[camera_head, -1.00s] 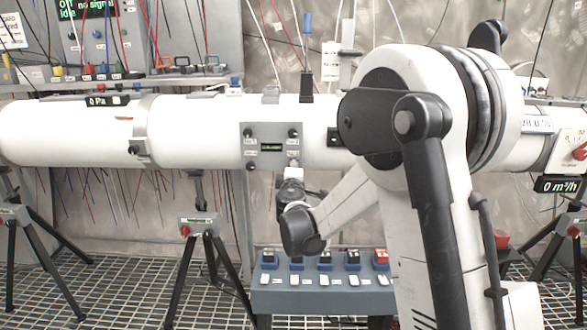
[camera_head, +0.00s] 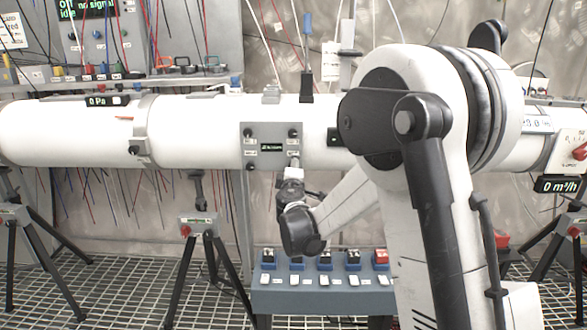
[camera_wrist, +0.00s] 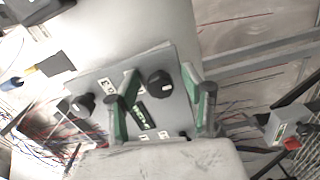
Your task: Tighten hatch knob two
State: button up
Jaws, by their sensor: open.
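The hatch is a grey square plate (camera_head: 259,133) on the white pipe, with dark knobs near its corners and a small display (camera_head: 272,147) in its middle. In the wrist view the plate (camera_wrist: 101,75) is close. One black knob (camera_wrist: 160,83) lies between the two green-and-grey fingers of my gripper (camera_wrist: 160,71), which are spread apart on either side of it. I cannot tell whether they touch it. Another black knob (camera_wrist: 82,103) is left of the fingers. In the head view my gripper (camera_head: 293,170) is at the plate's lower right corner, partly hiding it. The knob labels are too small to read.
The white pipe (camera_head: 195,130) runs across the view on tripods (camera_head: 198,222). A blue box with switches (camera_head: 322,297) stands below the hatch. A black-and-blue fitting (camera_head: 307,60) rises above the pipe. Cables hang behind and below it.

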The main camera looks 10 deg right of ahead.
jog(key=v, duration=1.2)
jog(key=shift+d, duration=0.1)
jog(key=s+d+r+m+g+h+p, duration=0.1)
jog(key=s+d+r+m+g+p, duration=0.25)
jog(key=s, duration=0.45)
jog(key=s+d+r+m+g+p, duration=0.2)
jog(key=s+d+r+m, duration=0.25)
jog(key=s, duration=0.25)
jog(key=s+a+m+g+y+p, duration=0.2)
jog(key=s, duration=0.9)
jog(key=s+a+f+m+g+y+p, duration=0.1)
jog(key=s+a+m+g+y+p, duration=0.2)
jog(key=s, duration=0.8)
jog(key=shift+a+f+y, duration=0.15)
jog(key=shift+a+y, duration=0.05)
jog(key=shift+y, duration=0.1)
